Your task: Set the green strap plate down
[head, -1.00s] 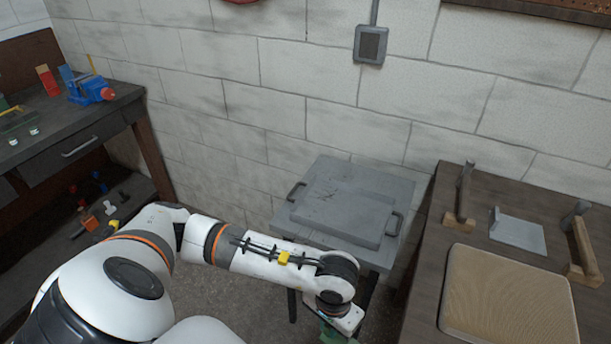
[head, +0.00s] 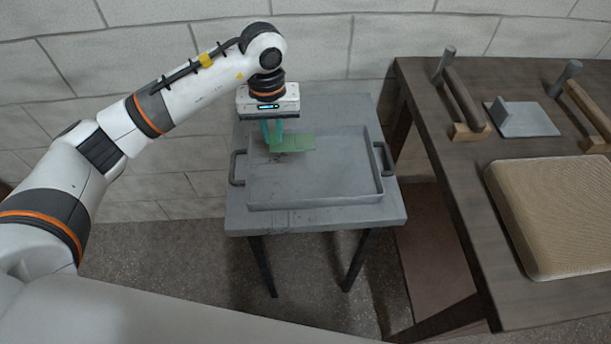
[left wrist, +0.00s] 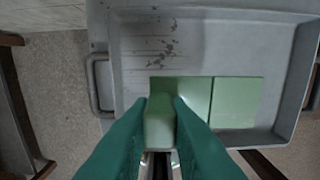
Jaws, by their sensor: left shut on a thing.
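The green strap plate (head: 298,143) is at the back left part of the grey tray (head: 345,190), over the tray's floor. I cannot tell whether the plate touches the tray. My right gripper is not in view.
The tray has upright handles left and right and stands on a small grey table (head: 245,222). The front and right of the tray are empty. A dark wooden bench (head: 440,190) at the right holds a tan padded board (head: 550,210), a grey metal plate (head: 528,118) and wooden-handled tools.

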